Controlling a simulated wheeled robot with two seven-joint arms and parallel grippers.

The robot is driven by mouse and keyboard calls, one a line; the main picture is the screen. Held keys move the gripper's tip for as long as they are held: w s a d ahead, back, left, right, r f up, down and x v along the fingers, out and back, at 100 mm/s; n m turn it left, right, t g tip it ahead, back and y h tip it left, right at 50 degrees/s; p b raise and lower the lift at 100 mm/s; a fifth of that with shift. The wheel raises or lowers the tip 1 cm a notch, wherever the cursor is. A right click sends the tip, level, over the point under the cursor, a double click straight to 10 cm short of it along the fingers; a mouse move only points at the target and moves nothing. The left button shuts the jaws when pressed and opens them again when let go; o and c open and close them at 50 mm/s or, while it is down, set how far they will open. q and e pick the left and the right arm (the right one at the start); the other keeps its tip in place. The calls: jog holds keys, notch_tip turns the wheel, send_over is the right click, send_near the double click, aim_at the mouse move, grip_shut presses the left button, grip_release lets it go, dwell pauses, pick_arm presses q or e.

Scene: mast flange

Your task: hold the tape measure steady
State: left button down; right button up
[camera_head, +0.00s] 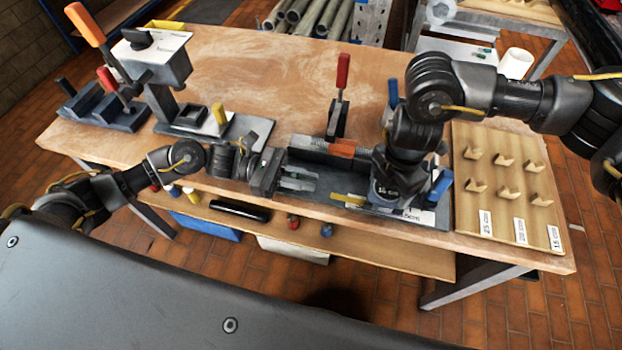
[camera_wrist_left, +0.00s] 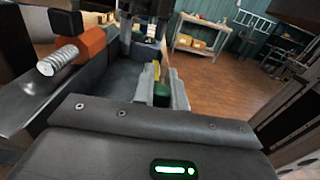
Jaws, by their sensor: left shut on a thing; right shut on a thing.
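My left gripper (camera_head: 312,180) reaches in from the left, low over the front of the bench, its fingers pointing right. In the left wrist view its fingers (camera_wrist_left: 163,92) are closed around a small dark green piece (camera_wrist_left: 162,96). A yellow strip (camera_wrist_left: 157,70) shows just beyond it. I cannot tell whether these belong to the tape measure. In the head view a yellow strip (camera_head: 348,199) lies right of the left fingertips. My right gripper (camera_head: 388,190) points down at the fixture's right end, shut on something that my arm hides. No whole tape measure is clearly visible.
A dark fixture (camera_head: 318,158) with a threaded rod and orange collar (camera_head: 342,148) lies beside the left gripper. A red-handled clamp (camera_head: 342,85) stands behind. A pegged board (camera_head: 500,170) is at the right, a press-like stand (camera_head: 150,70) at the left. The bench's back middle is clear.

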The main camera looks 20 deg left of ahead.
pick_arm(q)
jog(key=shift+w, duration=0.1)
jog(key=c, duration=1.4)
grip_release()
jog(key=a, duration=1.2)
